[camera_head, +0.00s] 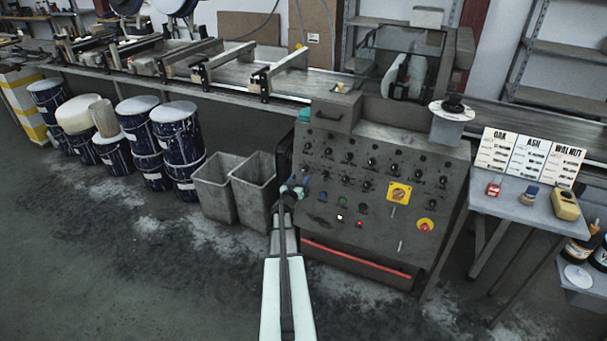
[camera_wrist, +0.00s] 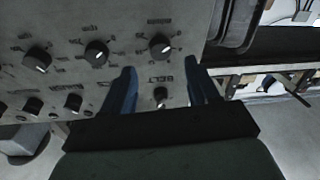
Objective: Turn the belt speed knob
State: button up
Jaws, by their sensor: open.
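The belt speed knob (camera_wrist: 160,97), small and black with a pale pointer mark, is on the grey control panel (camera_wrist: 125,20) beside the lettering "BELT" in the wrist view. My gripper (camera_wrist: 163,72) is open, with one blue finger on each side of the knob in that view. I cannot tell whether the fingers touch the knob or how far they are from the panel. In the head view my gripper (camera_head: 294,187) is at the left edge of the control panel (camera_head: 385,258). There the arm end hides the knob or it is too small to pick out.
Several other black knobs (camera_wrist: 96,52) sit close by on the panel. A yellow switch (camera_head: 399,193) and a red stop button (camera_head: 425,226) are farther right. Grey bins (camera_head: 215,190) stand left of my gripper. A side table (camera_head: 510,205) with sample cards is at right.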

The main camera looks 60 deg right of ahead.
aim_at(305, 170)
jog(key=shift+w+d, duration=0.15)
jog(key=shift+d, duration=1.2)
jog(key=shift+w+d, duration=0.1)
jog(key=shift+d, duration=1.25)
jog(key=c, duration=1)
